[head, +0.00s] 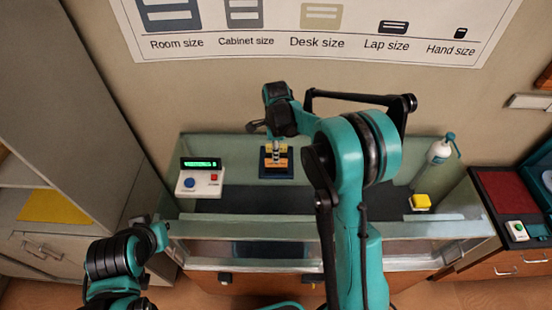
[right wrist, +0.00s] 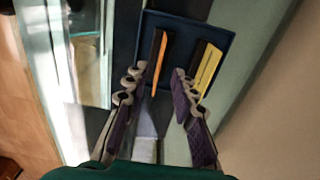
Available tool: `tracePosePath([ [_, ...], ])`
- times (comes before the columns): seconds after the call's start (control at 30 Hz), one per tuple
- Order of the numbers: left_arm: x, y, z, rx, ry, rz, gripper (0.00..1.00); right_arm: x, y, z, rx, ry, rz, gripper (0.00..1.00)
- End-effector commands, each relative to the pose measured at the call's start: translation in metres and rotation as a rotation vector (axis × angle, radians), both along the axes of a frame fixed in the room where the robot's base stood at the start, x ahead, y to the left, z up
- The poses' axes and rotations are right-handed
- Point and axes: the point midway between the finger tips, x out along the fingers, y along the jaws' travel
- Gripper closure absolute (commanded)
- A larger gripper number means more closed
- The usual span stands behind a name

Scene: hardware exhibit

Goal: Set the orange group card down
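The orange group card (right wrist: 163,58) stands on edge in a dark blue tray (right wrist: 188,22), beside a yellow card (right wrist: 208,66), in the right wrist view. In the head view the orange card (head: 276,163) shows small in the tray (head: 277,174) at the back of the glass case. My right gripper (right wrist: 159,70) is open, its two purple-padded fingers apart on either side of the orange card's near end. I see no contact with the card. In the head view my right gripper (head: 276,150) hangs just above the tray. My left gripper does not show; only my left arm is visible.
The glass case (head: 330,264) has raised walls around its dark floor. A white device with a green display (head: 200,163) stands left of the tray. The case floor beside the tray looks clear.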

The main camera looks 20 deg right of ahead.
Motion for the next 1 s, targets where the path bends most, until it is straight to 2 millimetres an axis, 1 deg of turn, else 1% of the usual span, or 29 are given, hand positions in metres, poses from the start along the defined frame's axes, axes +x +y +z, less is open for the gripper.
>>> tracePosePath([
  [0.03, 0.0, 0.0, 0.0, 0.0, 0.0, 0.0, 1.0, 0.0, 0.0, 0.013, 0.0, 0.0, 0.0, 0.74],
  [0.2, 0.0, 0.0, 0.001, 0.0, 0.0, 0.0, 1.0, 0.0, 0.0, 0.049, 0.0, 0.0, 0.0, 0.74],
  [0.3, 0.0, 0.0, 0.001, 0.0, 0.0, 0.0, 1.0, 0.0, 0.0, 0.064, 0.0, 0.0, 0.0, 0.74],
  [0.43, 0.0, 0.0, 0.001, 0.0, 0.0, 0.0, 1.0, -0.001, 0.0, 0.076, -0.001, -0.002, 0.005, 0.74],
  [0.57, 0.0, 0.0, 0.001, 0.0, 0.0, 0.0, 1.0, -0.014, 0.0, 0.091, -0.001, -0.031, 0.093, 0.74],
  [0.67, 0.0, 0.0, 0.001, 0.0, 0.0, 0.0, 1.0, -0.037, -0.001, 0.11, -0.011, -0.088, 0.261, 0.74],
  [0.77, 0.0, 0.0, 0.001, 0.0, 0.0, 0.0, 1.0, -0.07, -0.002, 0.13, -0.04, -0.165, 0.493, 0.74],
  [0.8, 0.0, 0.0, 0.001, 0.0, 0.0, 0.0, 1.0, -0.084, -0.003, 0.136, -0.058, -0.196, 0.591, 0.74],
  [0.87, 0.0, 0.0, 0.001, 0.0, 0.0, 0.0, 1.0, -0.105, -0.003, 0.143, -0.09, -0.24, 0.736, 0.74],
  [0.9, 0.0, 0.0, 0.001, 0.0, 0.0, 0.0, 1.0, -0.119, -0.004, 0.146, -0.117, -0.267, 0.832, 0.74],
  [0.97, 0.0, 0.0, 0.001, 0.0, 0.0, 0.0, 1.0, -0.14, -0.004, 0.148, -0.162, -0.308, 0.975, 0.74],
  [1.0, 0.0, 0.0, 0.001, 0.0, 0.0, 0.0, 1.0, -0.154, -0.005, 0.149, -0.196, -0.332, 1.07, 0.74],
])
